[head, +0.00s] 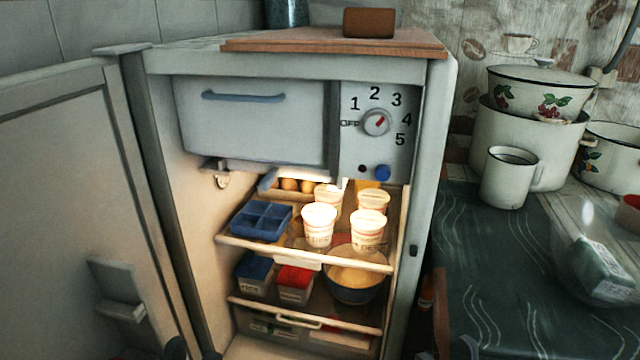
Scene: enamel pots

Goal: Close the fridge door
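The fridge (300,65) stands in the middle with its lit inside in full view. Its door (60,190) is wide open, swung out to the left, with its inner face and a small door shelf (118,290) showing. Small dark parts that look like my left gripper (190,350) show at the bottom edge, near the lower part of the door and apart from its visible face. A small grey part that looks like my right gripper (467,347) shows at the bottom edge, right of the fridge. Most of both is cut off, so their fingers cannot be made out.
Inside are a blue tray (262,220), white tubs (319,225), a bowl (355,285) and boxes on shelves. A brown block (369,22) lies on the wooden board on top. At right, a dark green table (500,290) holds enamel pots (525,135) and a white mug (508,178).

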